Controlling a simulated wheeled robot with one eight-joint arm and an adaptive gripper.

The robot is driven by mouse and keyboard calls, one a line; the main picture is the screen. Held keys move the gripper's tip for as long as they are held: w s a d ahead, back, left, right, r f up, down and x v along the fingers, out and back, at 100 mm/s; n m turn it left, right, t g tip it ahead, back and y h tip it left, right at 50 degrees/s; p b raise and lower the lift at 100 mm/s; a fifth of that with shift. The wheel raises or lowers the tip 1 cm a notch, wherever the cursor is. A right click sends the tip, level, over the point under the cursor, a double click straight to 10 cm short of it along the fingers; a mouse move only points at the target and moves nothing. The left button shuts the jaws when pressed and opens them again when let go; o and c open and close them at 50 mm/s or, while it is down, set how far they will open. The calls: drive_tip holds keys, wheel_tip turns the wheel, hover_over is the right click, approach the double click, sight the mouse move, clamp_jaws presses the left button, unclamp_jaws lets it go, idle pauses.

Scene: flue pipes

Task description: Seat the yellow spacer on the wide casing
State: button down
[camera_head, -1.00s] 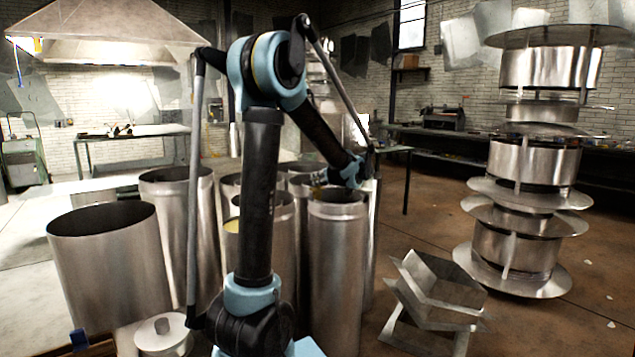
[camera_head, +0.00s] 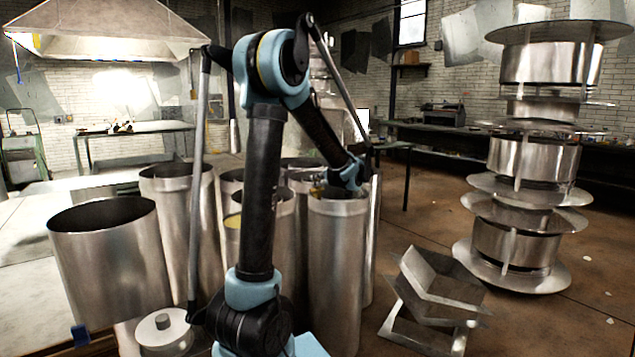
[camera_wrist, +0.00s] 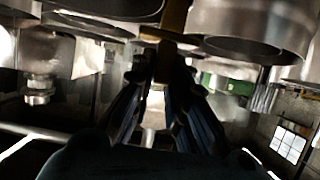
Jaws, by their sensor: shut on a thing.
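My gripper (camera_head: 326,188) is over the mouth of a tall steel pipe (camera_head: 337,265) in the middle of the head view. In the wrist view its dark fingers (camera_wrist: 160,62) are shut on a narrow yellow-brown piece (camera_wrist: 175,18), apparently the yellow spacer; only a strip of it shows. A little yellow also shows by the fingertips in the head view. I cannot tell whether the held piece touches a pipe.
Several tall steel pipes (camera_head: 180,225) crowd around my arm. A lidded round piece (camera_head: 163,333) is at the front left. Bent sheet metal (camera_head: 440,300) lies on the floor at right, before a tall flanged stack (camera_head: 520,240). Floor between the pipes and stack is partly clear.

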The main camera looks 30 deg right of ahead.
drive_tip(key=shift+f, duration=1.35)
drive_tip(key=c, duration=1.5)
unclamp_jaws()
drive_tip(key=shift+s, duration=0.1)
drive_tip(key=v, duration=1.1)
drive_tip(key=shift+s+r, duration=0.15)
drive_tip(key=shift+s, duration=0.2)
drive_tip(key=shift+s, duration=0.1)
